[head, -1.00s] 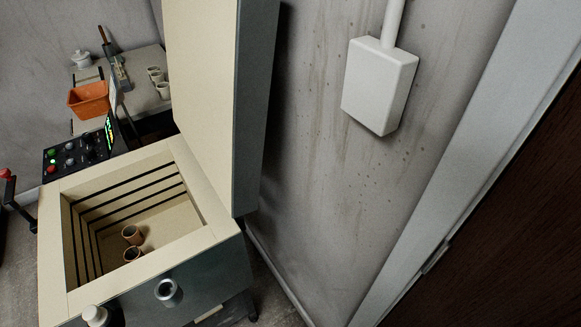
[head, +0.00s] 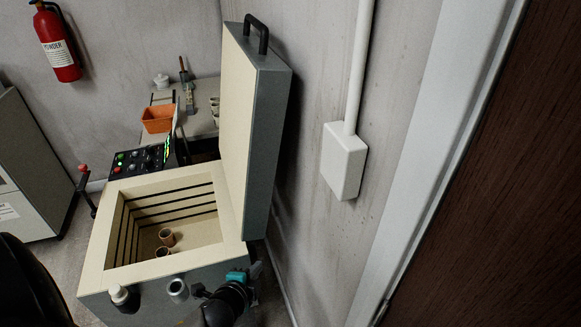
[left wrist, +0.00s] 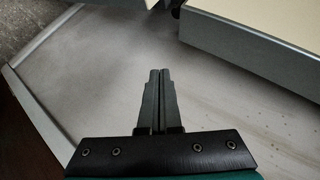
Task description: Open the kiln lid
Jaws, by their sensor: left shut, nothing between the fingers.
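The kiln (head: 97,250) stands open in the head view. Its thick lid (head: 263,150), cream inside and grey at the edge, stands upright on the right side of the chamber. A dark handle (head: 257,35) is at the lid's top edge. Two small brown pots (head: 166,237) are inside the chamber. My left gripper (head: 256,271), with a teal part behind it, is low by the kiln's front right corner, below the lid. Its fingers (left wrist: 160,72) are shut together and empty in the left wrist view. My right gripper is not in view.
The wall with a white box (head: 343,161) and pipe is close to the right of the lid. A control panel (head: 139,160) is behind the kiln's left side. A table with an orange bin (head: 158,118) stands behind. A fire extinguisher (head: 57,45) hangs at the upper left.

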